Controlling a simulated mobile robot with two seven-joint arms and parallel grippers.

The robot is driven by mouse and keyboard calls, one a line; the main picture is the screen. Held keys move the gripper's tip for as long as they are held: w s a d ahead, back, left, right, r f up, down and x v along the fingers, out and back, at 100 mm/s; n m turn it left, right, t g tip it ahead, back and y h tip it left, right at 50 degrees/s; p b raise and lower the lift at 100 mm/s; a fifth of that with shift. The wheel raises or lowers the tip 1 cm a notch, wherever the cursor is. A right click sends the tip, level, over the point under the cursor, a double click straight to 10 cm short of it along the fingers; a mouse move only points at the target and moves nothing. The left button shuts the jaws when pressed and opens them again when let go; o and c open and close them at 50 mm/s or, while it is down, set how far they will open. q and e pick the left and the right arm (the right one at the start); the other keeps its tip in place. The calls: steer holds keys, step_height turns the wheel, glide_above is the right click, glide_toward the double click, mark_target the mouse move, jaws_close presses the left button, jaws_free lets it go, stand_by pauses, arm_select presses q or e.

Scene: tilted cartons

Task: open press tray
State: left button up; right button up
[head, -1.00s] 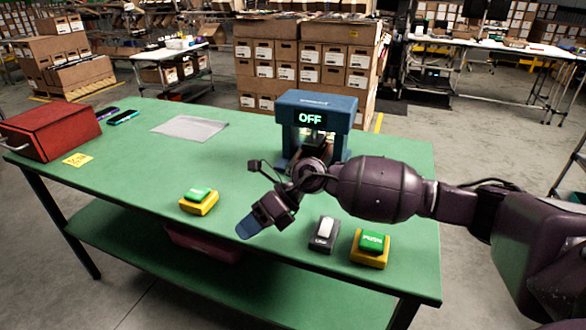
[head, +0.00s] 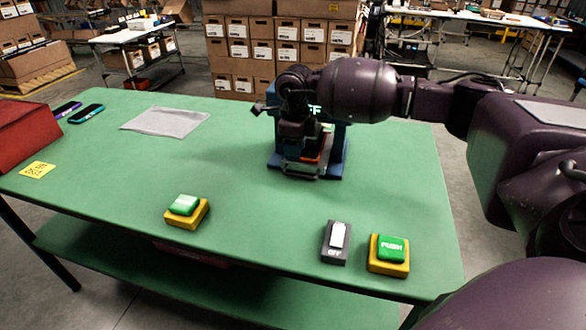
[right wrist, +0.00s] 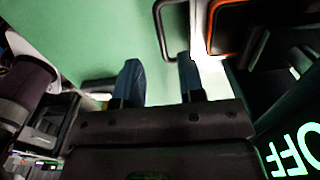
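The blue press (head: 340,150) stands at the back of the green table, mostly hidden behind my right arm. Its orange-edged tray (head: 322,148) shows low at its front, with a dark loop handle (head: 299,173). My right gripper (head: 300,158) points down in front of the press, close to the handle. In the right wrist view, its two blue fingers (right wrist: 160,82) are apart, with the black handle (right wrist: 163,25) and orange-edged tray (right wrist: 212,25) just past them. Contact with the handle cannot be told. My left gripper is not in view.
A black OFF switch (head: 337,243) and a yellow-based green PUSH button (head: 389,254) sit at the table's front right. Another green button (head: 186,211) sits front middle. A red box (head: 25,135) is at left. The table (head: 240,160) between is clear.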

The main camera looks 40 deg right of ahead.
mark_target(294, 174)
step_height(294, 174, down, 7)
steer(key=shift+r+b, duration=0.1)
steer(key=shift+b, duration=0.25)
jaws_close()
